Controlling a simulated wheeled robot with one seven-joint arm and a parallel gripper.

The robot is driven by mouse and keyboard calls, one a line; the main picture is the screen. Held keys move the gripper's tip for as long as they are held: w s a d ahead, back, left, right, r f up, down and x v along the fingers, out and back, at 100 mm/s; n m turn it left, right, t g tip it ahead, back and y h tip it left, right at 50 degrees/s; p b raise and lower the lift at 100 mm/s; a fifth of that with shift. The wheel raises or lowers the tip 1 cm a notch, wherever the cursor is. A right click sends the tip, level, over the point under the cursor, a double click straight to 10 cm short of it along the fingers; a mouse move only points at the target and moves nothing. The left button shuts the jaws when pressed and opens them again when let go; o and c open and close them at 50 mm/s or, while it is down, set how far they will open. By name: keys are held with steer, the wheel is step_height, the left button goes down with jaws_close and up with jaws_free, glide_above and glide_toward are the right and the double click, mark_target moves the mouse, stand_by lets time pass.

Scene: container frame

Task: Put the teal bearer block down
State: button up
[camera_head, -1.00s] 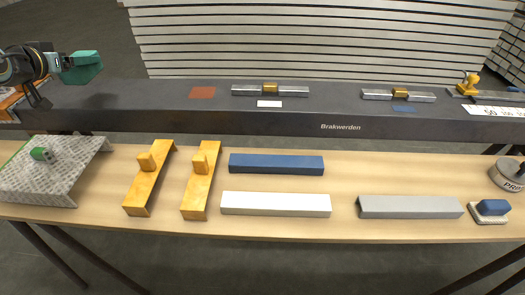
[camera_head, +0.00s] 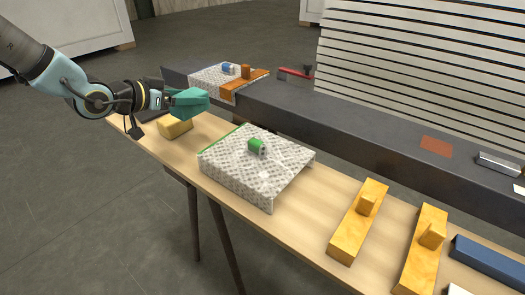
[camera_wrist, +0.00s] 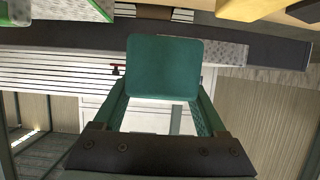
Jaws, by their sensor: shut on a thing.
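The teal bearer block (camera_head: 192,102) is held in the air in the head view, above the left part of the wooden table. My gripper (camera_head: 176,101) is shut on it at the end of my arm. The wrist view shows the block (camera_wrist: 165,67) as a dark teal, flat face between my two fingers. The fingers hide its sides, and its far part is out of sight. The block is clear of the table and of the things below it.
Below and right of the block stands a checker-plate bracket (camera_head: 235,176) with a green knob. A yellow block (camera_head: 176,127) lies close below my gripper. Two orange-yellow pieces (camera_head: 357,222) lie right. A dark beam (camera_head: 330,128) runs behind the table (camera_head: 305,213).

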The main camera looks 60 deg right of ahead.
step_height(320, 180, down, 10)
stand_by(0.6)
steer(key=shift+f, duration=0.15)
steer(key=o, duration=1.3)
steer(key=shift+c, duration=0.2)
steer(key=shift+r, duration=0.2)
steer(key=v, duration=1.2)
steer(key=shift+f, duration=0.1)
